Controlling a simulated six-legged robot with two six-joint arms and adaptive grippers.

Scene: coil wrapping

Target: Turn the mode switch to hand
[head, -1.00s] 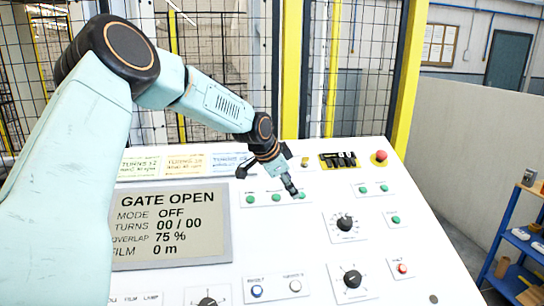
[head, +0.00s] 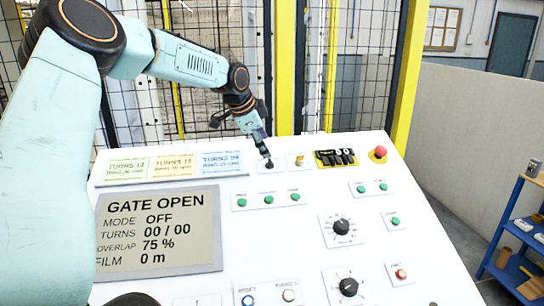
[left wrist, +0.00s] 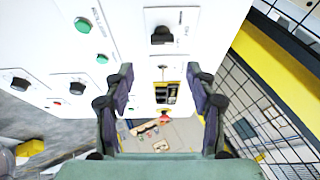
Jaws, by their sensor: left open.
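A small black knob (head: 268,164) sits on a pale plate at the panel's top edge; it looks like the mode switch, but its label is unreadable. The left wrist view shows it as a black knob (left wrist: 161,36) ahead of the fingers. My left gripper (head: 262,147) is over this knob in the head view, its tip close to it; contact cannot be told. In the left wrist view the two fingers of the gripper (left wrist: 160,95) are spread with nothing between them. The display (head: 158,230) reads GATE OPEN and MODE OFF. My right gripper is not in view.
Beside the knob are a brass key switch (head: 299,159), a black-and-yellow switch block (head: 336,158) and a red mushroom button (head: 380,152). Green buttons (head: 268,199) lie below. Larger black dials (head: 342,227) are lower right. A mesh fence with yellow posts (head: 285,70) stands behind the panel.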

